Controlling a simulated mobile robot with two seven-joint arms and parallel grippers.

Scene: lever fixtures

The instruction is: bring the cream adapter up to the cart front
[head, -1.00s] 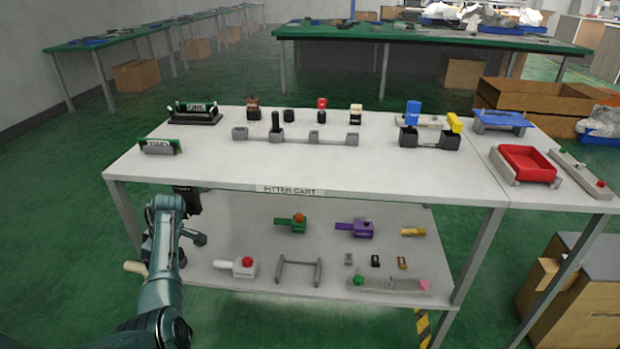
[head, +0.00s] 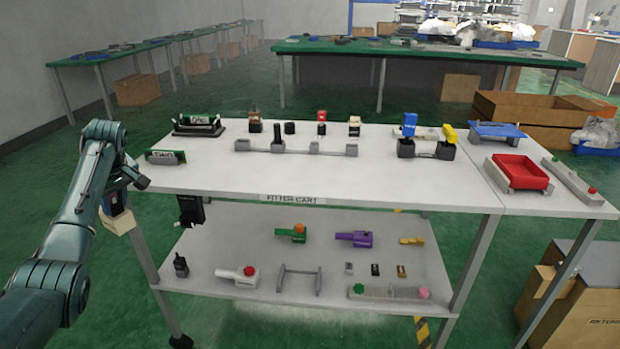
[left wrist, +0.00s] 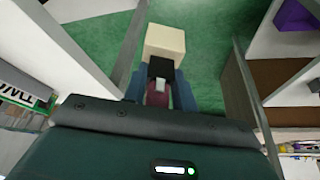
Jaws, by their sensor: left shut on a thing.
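The cream adapter (head: 119,223) is a cream block held in my left gripper (head: 114,204), below tabletop height, just off the left front corner of the cart (head: 225,178). In the left wrist view the cream adapter (left wrist: 165,42) sticks out beyond the blue fingers of my left gripper (left wrist: 160,88), with a black part between block and fingers. The gripper is shut on it. The cart's front edge carries a "FITTER CART" label (head: 292,199). My right gripper is not in view.
A black box-like part (head: 190,210) hangs under the cart's left front edge. The lower shelf (head: 215,250) holds several small parts. A green board in a holder (head: 166,157) stands at the top's left front. The middle front of the top is clear.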

